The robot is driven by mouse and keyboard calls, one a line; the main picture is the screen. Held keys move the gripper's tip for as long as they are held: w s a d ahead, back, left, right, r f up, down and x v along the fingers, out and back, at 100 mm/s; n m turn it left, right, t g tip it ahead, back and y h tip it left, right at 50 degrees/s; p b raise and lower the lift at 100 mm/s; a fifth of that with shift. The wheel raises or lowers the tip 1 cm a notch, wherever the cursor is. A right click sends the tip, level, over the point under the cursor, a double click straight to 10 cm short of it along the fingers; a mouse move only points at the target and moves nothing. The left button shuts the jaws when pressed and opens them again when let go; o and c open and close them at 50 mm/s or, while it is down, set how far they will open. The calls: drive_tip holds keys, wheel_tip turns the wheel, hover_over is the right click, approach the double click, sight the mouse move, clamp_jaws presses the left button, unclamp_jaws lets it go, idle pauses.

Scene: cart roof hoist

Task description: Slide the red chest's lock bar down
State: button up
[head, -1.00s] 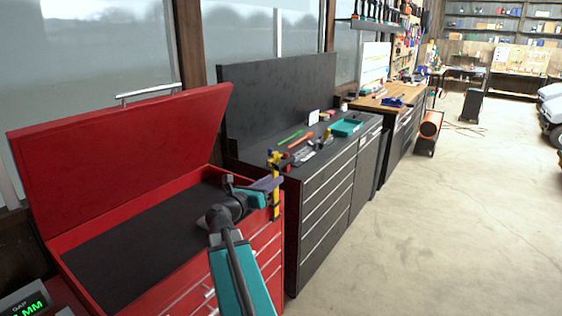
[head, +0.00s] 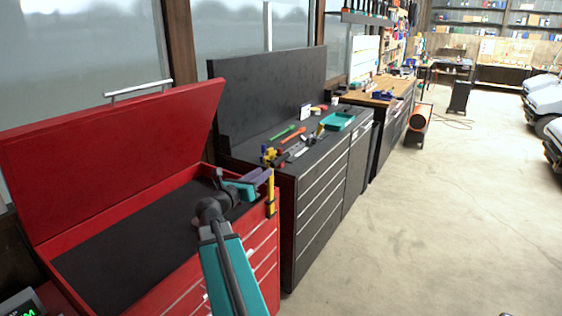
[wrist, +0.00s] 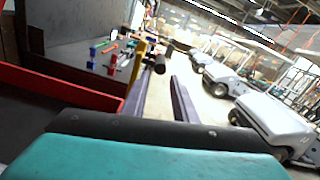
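The red chest (head: 262,250) stands at the left with its lid (head: 110,150) raised. The yellow lock bar (head: 271,195) stands upright at the chest's right front corner. My gripper (head: 260,177) is beside the bar's upper part, with its purple fingers pointing toward it. In the wrist view the gripper (wrist: 158,100) is open, with a clear gap between the fingers and nothing held. I cannot tell whether a finger touches the bar.
A black cabinet (head: 315,215) stands just right of the red chest, with tools and a teal tray (head: 338,121) on top. A wooden workbench (head: 378,98) lies beyond. The concrete floor at the right is clear, with white carts (head: 545,103) at the far right.

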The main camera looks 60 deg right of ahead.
sight(281, 160)
drive_tip(key=d+p, duration=0.4)
drive_tip(key=d, duration=0.9)
clamp_jaws()
